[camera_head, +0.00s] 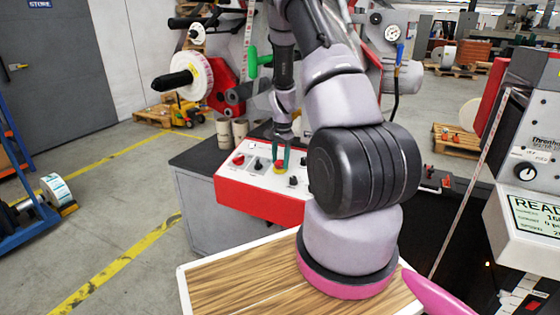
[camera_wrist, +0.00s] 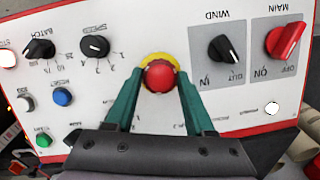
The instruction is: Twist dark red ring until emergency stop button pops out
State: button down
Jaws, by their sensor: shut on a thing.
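The emergency stop button is a red mushroom head (camera_wrist: 159,76) on a yellow base (camera_wrist: 160,59), set in the white control panel (camera_wrist: 130,25). My gripper (camera_wrist: 159,80) has two green fingers, one on each side of the red head, and is shut on it. In the head view my gripper (camera_head: 281,162) points down onto the panel of the red control box (camera_head: 262,201). A separate dark red ring cannot be made out; the fingers hide the sides of the button. Whether the button is in or out cannot be told.
In the wrist view a red MAIN knob (camera_wrist: 286,41), a black WIND knob (camera_wrist: 222,48), a SPEED knob (camera_wrist: 96,46), a BATCH knob (camera_wrist: 39,50) and small push buttons surround the button. In the head view a wooden top (camera_head: 232,289) lies below my arm.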

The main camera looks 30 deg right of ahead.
jog(key=m+t, duration=0.1)
jog(key=m, duration=0.4)
jog(key=shift+s, duration=0.15)
dwell(0.4)
jog(key=shift+t, duration=0.3)
jog(key=shift+c, duration=1.3)
grip_release()
notch_tip(320, 180, up, 11)
jog(key=s, duration=0.2)
jog(key=shift+d+f, duration=0.2)
jog(key=shift+d, duration=0.15)
